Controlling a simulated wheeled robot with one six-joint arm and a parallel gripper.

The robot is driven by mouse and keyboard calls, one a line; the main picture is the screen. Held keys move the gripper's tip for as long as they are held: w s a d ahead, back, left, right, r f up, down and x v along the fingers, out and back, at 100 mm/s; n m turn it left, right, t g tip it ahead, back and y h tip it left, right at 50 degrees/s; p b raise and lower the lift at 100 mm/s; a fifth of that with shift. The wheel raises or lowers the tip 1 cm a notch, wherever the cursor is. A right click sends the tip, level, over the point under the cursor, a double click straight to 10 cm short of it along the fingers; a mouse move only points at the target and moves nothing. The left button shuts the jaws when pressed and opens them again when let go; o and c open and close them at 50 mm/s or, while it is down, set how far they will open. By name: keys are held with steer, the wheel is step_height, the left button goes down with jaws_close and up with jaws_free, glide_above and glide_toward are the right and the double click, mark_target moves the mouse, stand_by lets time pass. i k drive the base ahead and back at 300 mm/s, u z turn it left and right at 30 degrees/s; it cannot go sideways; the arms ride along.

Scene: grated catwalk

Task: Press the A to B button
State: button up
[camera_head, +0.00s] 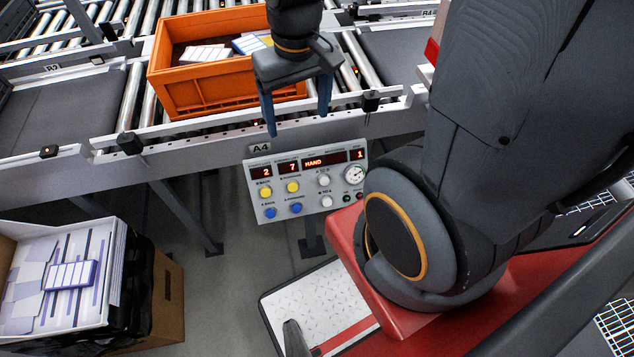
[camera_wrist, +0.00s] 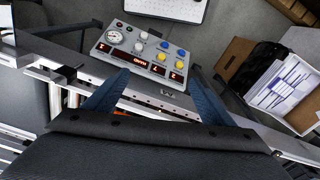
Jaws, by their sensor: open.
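The control panel (camera_head: 308,196) is a light grey box labelled A4, mounted below the conveyor's front rail. It has red displays, one reading HAND, a gauge, two yellow buttons (camera_head: 292,186), two blue buttons (camera_head: 296,208) and white knobs (camera_head: 323,180). The small labels are too blurred to tell which button is A to B. My gripper (camera_head: 297,124) is open and empty, its blue-grey fingers pointing down above the panel, apart from it. In the wrist view the panel (camera_wrist: 128,52) appears upside down beyond and between the two fingers (camera_wrist: 157,74).
An orange crate (camera_head: 205,93) with white packs stands on the roller conveyor behind my gripper. The conveyor rail (camera_head: 180,136) runs just behind the panel.

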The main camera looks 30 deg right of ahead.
mark_target(324, 180)
steer(key=z, duration=0.7)
steer(key=k, duration=0.85)
steer(key=z, duration=0.35)
